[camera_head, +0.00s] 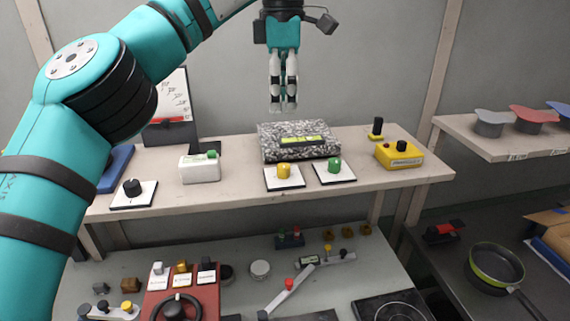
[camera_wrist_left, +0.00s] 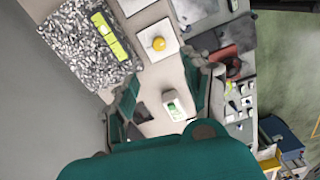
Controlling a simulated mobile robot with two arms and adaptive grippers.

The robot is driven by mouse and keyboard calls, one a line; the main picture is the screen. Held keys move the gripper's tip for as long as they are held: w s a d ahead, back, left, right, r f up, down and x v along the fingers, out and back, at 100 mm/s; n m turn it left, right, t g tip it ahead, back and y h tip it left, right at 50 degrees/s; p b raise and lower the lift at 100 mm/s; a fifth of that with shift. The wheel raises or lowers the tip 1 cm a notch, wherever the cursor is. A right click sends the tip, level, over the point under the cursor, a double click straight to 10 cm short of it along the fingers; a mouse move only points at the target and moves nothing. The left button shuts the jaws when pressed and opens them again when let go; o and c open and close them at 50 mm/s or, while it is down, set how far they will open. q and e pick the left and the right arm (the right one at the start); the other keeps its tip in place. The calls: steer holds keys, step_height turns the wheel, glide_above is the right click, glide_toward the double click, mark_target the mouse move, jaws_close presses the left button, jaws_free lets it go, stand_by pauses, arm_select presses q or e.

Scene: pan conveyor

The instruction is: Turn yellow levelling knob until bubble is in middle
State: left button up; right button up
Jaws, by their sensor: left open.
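The yellow knob (camera_head: 284,170) stands on a white square plate on the shelf, in front of a speckled granite slab (camera_head: 282,148). A yellow-green spirit level (camera_head: 302,142) lies on the slab; its bubble is too small to make out. A green knob (camera_head: 334,166) stands on its own plate to the right. My left gripper (camera_head: 283,106) hangs above the slab, pointing down, open and empty, touching nothing. The left wrist view also shows the yellow knob (camera_wrist_left: 158,43), the slab (camera_wrist_left: 70,45) and the level (camera_wrist_left: 111,36). My right gripper is in neither view.
To the left stand a white box with a green button (camera_head: 200,172) and a black knob (camera_head: 132,187) on a plate. A yellow box with a black knob (camera_head: 400,155) stands to the right. A lower bench (camera_head: 230,245) with several controls lies in front.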

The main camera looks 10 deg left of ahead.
mark_target(283, 165)
arm_select(q)
step_height(283, 165, down, 13)
steer(key=shift+w+f+p, duration=0.1)
steer(key=shift+p, duration=0.5)
steer(key=shift+f, duration=0.6)
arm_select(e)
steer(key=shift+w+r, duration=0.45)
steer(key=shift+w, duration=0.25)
